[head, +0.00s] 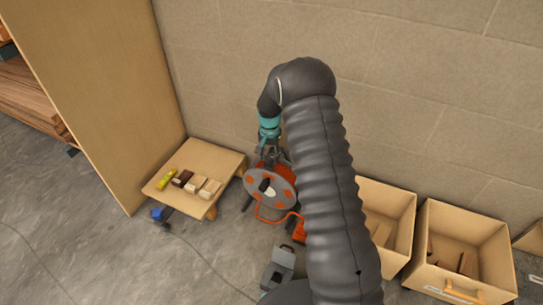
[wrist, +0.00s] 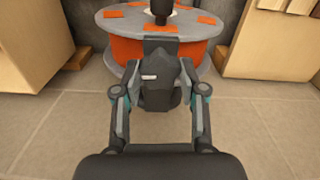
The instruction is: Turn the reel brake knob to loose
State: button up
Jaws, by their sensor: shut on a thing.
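The reel (head: 284,187) stands on the floor by the wall, with an orange drum, grey flanges with orange patches and a dark hub. In the wrist view the reel (wrist: 118,50) fills the top middle. A dark grey brake knob (wrist: 158,93) with a short white mark, lying roughly level in the picture, sits in front of the drum. My gripper (wrist: 160,72) is shut on the knob, one finger on each side. In the head view my gripper (head: 271,153) is at the reel's far side, and the knob cannot be made out there. No loose or tight label is readable.
A low wooden platform (head: 190,160) with several small blocks stands left of the reel. Open wooden boxes (head: 440,232) stand to the right, partly behind my arm. A grey case (head: 280,265) lies on the floor in front. The wall (head: 400,90) is close behind.

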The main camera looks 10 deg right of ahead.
jog(key=n+b, duration=0.1)
jog(key=n, duration=0.4)
jog(key=shift+s+d+f, duration=0.1)
jog(key=n+b, duration=0.1)
jog(key=n, duration=0.4)
jog(key=shift+n, duration=0.3)
jog(key=n+b, duration=0.1)
jog(key=n, duration=0.4)
jog(key=shift+s+n, duration=0.1)
jog(key=shift+n, duration=2.4)
jog(key=o, duration=1.1)
jog(key=shift+a, duration=0.2)
jog(key=shift+o, duration=0.2)
